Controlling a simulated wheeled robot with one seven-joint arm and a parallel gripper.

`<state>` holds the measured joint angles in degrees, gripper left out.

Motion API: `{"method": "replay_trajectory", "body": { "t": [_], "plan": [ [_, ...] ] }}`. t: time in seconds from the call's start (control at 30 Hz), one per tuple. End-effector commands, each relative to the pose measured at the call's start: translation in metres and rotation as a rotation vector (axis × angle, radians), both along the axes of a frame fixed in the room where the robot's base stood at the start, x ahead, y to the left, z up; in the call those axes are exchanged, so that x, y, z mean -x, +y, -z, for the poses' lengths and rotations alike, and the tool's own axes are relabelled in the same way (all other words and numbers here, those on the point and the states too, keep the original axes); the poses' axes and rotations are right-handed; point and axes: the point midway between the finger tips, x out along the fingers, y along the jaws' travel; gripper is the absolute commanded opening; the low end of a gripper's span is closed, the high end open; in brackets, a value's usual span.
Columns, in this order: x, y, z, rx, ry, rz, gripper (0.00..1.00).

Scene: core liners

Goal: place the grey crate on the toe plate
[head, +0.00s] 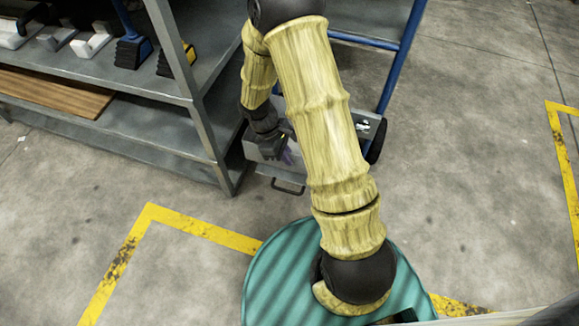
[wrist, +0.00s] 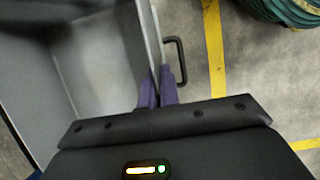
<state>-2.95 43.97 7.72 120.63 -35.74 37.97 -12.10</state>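The grey crate (head: 252,152) is low beside the shelf in the head view, partly hidden behind my arm. Its open inside and near wall (wrist: 153,42) show in the wrist view, with a black handle (wrist: 178,60) on the wall's outer side. My gripper (head: 287,154) points down at the crate's near side. In the wrist view its two purple fingers (wrist: 158,88) are close together, one on each side of the wall, shut on it. The toe plate cannot be made out; my arm and the crate cover that area. I cannot tell whether the crate rests on anything.
A blue-framed hand truck (head: 400,62) with a black wheel (head: 377,140) stands behind my arm. A grey metal shelf (head: 150,112) stands close on the left, its post (head: 205,125) near the crate. Yellow lines (head: 200,228) mark the floor. Open floor (head: 470,150) lies to the right.

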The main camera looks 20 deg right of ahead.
Motion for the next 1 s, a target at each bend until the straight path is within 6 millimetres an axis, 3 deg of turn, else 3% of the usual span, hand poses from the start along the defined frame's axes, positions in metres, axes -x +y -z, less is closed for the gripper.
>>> {"method": "replay_trajectory", "body": {
  "t": [0.03, 0.1, 0.47, 0.8, 1.0],
  "plan": [
    [0.0, -0.001, 0.013, 0.0, -0.001, 0.002, 0.0],
    [-0.001, -0.002, 0.018, 0.0, -0.002, 0.004, 0.0],
    [-0.001, -0.002, 0.019, 0.001, -0.002, 0.006, 0.0],
    [0.0, -0.001, 0.056, 0.001, -0.001, 0.001, 0.0],
    [-0.001, -0.001, 0.055, 0.0, -0.002, 0.001, 0.0]
  ]
}}
